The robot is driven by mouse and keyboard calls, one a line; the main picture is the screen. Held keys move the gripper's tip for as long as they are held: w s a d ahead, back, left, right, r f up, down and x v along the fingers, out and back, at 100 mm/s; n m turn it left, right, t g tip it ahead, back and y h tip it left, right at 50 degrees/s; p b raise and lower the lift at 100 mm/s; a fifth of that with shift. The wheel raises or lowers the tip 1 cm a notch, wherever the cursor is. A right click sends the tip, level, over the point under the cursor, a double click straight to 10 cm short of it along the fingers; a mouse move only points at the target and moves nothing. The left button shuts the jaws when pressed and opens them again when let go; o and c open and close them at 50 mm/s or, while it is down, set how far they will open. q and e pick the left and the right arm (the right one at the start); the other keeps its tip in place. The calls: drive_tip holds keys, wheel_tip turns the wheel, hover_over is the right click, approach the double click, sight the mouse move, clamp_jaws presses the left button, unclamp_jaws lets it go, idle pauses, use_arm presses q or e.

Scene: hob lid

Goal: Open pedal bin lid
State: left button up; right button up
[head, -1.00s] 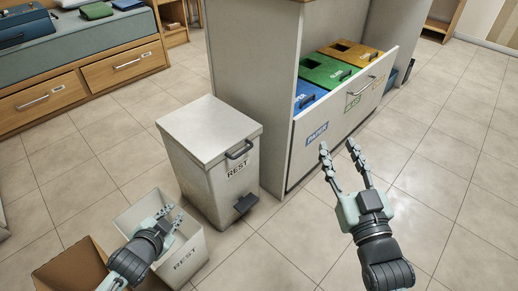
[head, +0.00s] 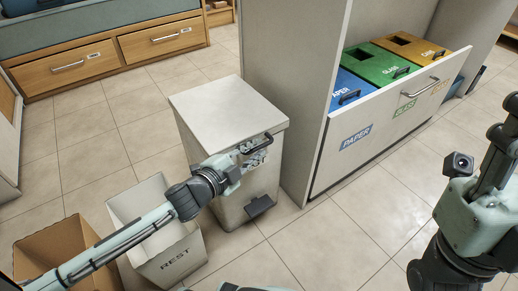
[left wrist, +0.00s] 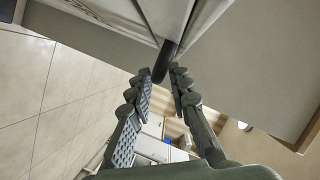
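The pedal bin (head: 205,160) is a pale box with a flat lid (head: 226,112), which lies closed on top. A dark handle (head: 257,143) sits at its front upper edge, and a black pedal (head: 260,206) is low on its front. My left gripper (head: 257,160) is at the bin's front, just under the handle, and covers the label. In the left wrist view, its two fingers (left wrist: 162,78) are apart, with the dark handle (left wrist: 164,62) between or just beyond the tips; contact is unclear.
An open bin marked REST (head: 172,257) and a cardboard box (head: 62,250) stand at the front left, under my left arm. An open drawer (head: 385,125) with paper, glass and another bin stands to the right. Tiled floor (head: 345,235) is clear in front of it.

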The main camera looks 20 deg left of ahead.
use_arm(q)
drive_tip(key=shift+x, duration=1)
drive_tip(key=shift+c, duration=0.5)
clamp_jaws()
